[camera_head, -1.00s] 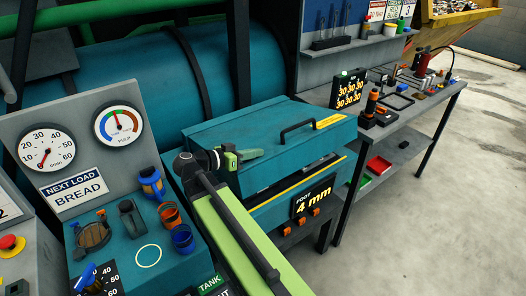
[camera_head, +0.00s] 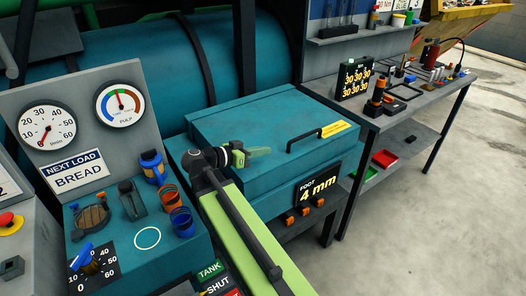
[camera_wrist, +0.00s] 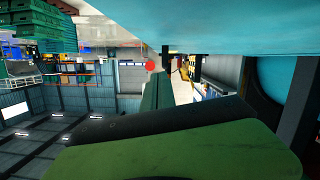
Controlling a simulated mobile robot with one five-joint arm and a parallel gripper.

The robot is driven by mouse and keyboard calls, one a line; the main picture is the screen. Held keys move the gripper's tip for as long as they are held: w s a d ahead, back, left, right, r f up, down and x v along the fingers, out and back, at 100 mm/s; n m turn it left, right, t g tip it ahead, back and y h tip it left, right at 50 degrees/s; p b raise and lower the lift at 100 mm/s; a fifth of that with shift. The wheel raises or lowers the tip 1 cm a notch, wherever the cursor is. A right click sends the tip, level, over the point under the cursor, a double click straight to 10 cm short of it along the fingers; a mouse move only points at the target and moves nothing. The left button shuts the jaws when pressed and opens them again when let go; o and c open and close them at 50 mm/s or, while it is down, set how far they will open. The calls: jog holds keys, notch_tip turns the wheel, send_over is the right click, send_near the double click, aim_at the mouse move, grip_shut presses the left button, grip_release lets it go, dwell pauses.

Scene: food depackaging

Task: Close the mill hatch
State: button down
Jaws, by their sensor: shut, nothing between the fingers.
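The mill hatch is a teal lid (camera_head: 230,122) with a black bar handle (camera_head: 317,138) and a yellow label at its front right corner. It lies down on the teal mill housing (camera_head: 262,203), with no open gap seen along its front edge. My green gripper (camera_head: 259,152) is shut and empty at the left part of the lid top, left of the handle. I cannot tell whether it touches the lid. In the wrist view a large green part of my gripper (camera_wrist: 170,150) fills the bottom, and a teal surface (camera_wrist: 240,20) spans the top.
A display reading 4 mm (camera_head: 318,186) and orange switches (camera_head: 304,212) sit below the lid front. A control panel with gauges (camera_head: 47,126) and knobs stands at left. A grey workbench (camera_head: 425,98) with tools stands at right. Open floor (camera_head: 455,200) lies beyond it.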

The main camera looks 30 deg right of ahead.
notch_tip(320, 180, up, 5)
jog(key=p, duration=0.5)
jog(key=f+p+v, duration=0.1)
jog(key=v, duration=0.8)
jog(key=shift+s+a, duration=0.3)
jog(key=shift+a, duration=0.25)
jog(key=shift+s, duration=0.1)
